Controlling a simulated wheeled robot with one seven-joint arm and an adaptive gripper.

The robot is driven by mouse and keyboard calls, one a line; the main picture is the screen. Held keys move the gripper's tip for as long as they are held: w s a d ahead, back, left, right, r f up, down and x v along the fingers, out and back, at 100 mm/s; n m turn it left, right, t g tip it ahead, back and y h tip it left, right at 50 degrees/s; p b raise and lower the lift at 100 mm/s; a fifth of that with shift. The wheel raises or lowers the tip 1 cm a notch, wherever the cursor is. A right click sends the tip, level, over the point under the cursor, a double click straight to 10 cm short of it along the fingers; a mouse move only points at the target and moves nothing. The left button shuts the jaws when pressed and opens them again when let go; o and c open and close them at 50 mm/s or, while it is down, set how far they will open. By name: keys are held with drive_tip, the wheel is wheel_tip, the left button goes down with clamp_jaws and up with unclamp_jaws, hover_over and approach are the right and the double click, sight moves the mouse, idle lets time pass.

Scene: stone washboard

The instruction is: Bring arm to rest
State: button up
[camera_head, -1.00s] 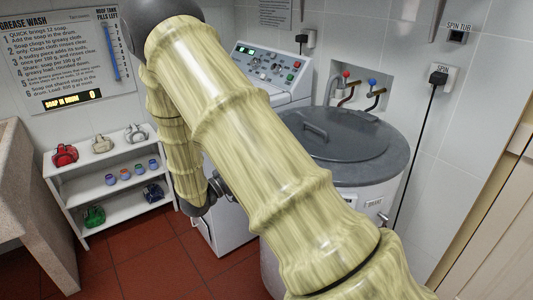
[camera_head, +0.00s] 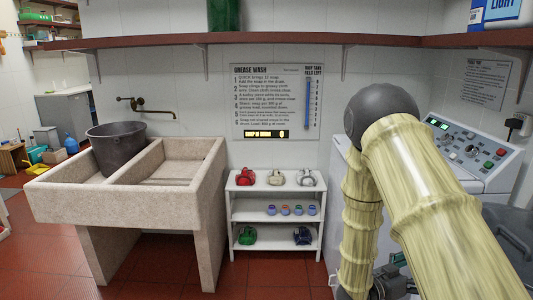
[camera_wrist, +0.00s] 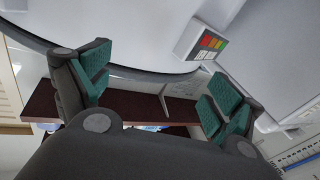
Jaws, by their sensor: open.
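My arm, in pale bamboo-like sleeves with a dark grey elbow, fills the right of the head view, bent with its forearm hanging down. My gripper (camera_head: 393,276) shows only in part there, low between the arm links. In the wrist view my gripper (camera_wrist: 160,78) has its two green-padded fingers spread wide apart, with nothing between them. The wrist view is tilted and shows a pale curved surface and a brown shelf behind the fingers.
A stone sink (camera_head: 207,190) with a dark bucket (camera_head: 117,150) stands left. A white rack (camera_head: 275,228) holds small items under a sign (camera_head: 275,100). A machine with a control panel (camera_head: 465,150) stands right, close to my arm. A brown shelf (camera_head: 290,42) runs above. Red floor is clear in front.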

drive_tip(key=s+a+f+n+t+y+p, duration=0.15)
drive_tip(key=s+a+f+n+y, duration=0.4)
drive_tip(key=f, duration=0.55)
drive_tip(key=s+a+f+n+y+p, duration=0.2)
drive_tip(key=s+a+f+n+y, duration=0.4)
drive_tip(key=f, duration=0.5)
drive_tip(key=s+a+f+g+y+p, duration=0.1)
drive_tip(key=s+a+g+y, duration=0.1)
drive_tip(key=s+a, duration=0.2)
drive_tip(key=s+a+f+n+g+y, duration=0.1)
drive_tip(key=s+a, duration=0.4)
drive_tip(key=s, duration=0.5)
drive_tip(key=s+a+f+g+y+p, duration=0.1)
drive_tip(key=s+a+f+g+y, duration=0.2)
drive_tip(key=s, duration=0.5)
drive_tip(key=shift+a+y+p, duration=0.3)
drive_tip(key=shift+a+y, duration=0.15)
drive_tip(key=shift+a, duration=0.2)
